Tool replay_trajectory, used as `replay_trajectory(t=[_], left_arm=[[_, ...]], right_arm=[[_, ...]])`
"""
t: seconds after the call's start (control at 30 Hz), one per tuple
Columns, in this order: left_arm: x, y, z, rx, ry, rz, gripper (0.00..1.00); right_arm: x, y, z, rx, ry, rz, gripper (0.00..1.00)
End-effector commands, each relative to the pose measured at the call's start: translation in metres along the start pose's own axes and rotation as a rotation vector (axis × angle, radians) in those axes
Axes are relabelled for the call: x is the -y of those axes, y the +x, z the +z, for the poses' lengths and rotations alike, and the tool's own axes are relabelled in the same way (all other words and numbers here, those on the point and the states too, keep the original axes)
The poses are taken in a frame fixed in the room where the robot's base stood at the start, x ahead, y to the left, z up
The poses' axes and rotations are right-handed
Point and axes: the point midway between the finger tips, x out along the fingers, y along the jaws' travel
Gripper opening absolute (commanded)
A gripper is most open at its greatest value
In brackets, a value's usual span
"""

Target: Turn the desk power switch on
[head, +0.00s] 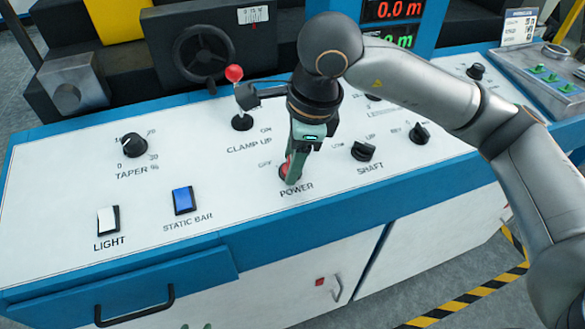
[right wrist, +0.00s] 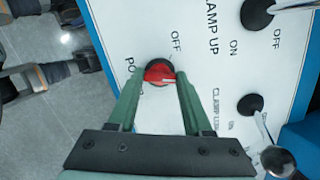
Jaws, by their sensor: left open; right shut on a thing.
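The power switch is a red rotary knob on a dark round base, above the POWER label on the white desk panel (head: 230,195). In the head view the knob (head: 284,170) is mostly hidden by my right gripper (head: 290,178), which points down onto it. In the right wrist view the red knob (right wrist: 160,72) sits between the two green fingertips of the right gripper (right wrist: 158,84), which is shut on it. An OFF label shows near the knob; its ON label is hidden. My left gripper (head: 196,326) shows only as green fingertips at the bottom edge, open and away from the switch.
The red-ball clamp lever (head: 238,100) stands close behind my right gripper. The shaft knob (head: 363,151) is to its right. The blue static bar switch (head: 184,200), white light switch (head: 108,220) and taper knob (head: 133,145) lie left. A drawer handle (head: 135,308) projects in front.

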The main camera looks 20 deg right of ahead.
Motion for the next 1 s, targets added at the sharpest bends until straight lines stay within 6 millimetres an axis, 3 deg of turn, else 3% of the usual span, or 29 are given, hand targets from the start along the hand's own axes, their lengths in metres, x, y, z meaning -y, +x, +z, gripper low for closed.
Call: replay_trajectory(t=[0.2,0.5,1.0], left_arm=[[-0.002,0.013,0.004,-0.010,0.010,0.012,0.50],[0.005,0.017,0.013,-0.013,0.012,0.000,0.50],[0.006,0.018,0.023,-0.002,0.011,-0.003,0.50]], right_arm=[[-0.001,0.003,-0.001,0.000,0.191,-0.028,0.00],[-0.001,0.001,0.000,0.000,0.385,-0.050,0.00],[-0.001,-0.001,0.000,-0.001,0.488,-0.062,0.00]])
